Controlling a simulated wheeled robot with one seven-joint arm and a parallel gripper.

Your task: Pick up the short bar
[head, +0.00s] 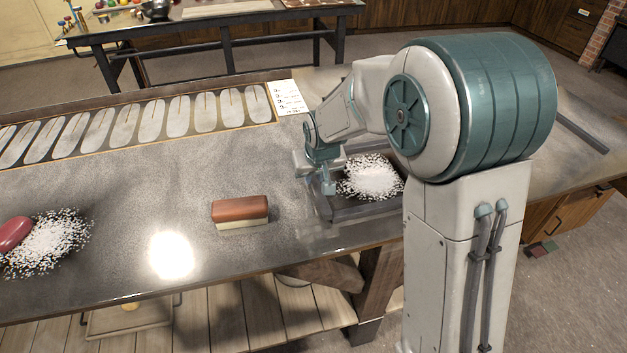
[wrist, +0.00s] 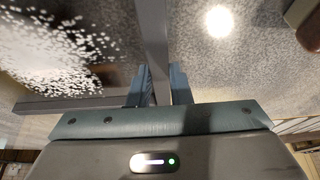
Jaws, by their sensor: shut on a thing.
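My gripper (head: 328,187) is low over the bench at the left side of a white granule pile (head: 372,177). In the wrist view its two blue fingers (wrist: 160,90) are closed on the short bar (wrist: 153,35), a straight grey bar that runs away from the jaws. In the head view the short bar (head: 323,208) lies along the left of the pile, partly hidden by my gripper. I cannot tell whether it is clear of the bench. Another grey bar (wrist: 70,103) runs crosswise beside the granules in the wrist view.
A red-brown and cream block (head: 240,212) sits left of my gripper on the metal bench (head: 130,210). A red rounded object (head: 14,233) lies by a second white pile (head: 50,243) at far left. A row of pale oval slots (head: 140,122) lines the back. A long dark bar (head: 581,132) lies right.

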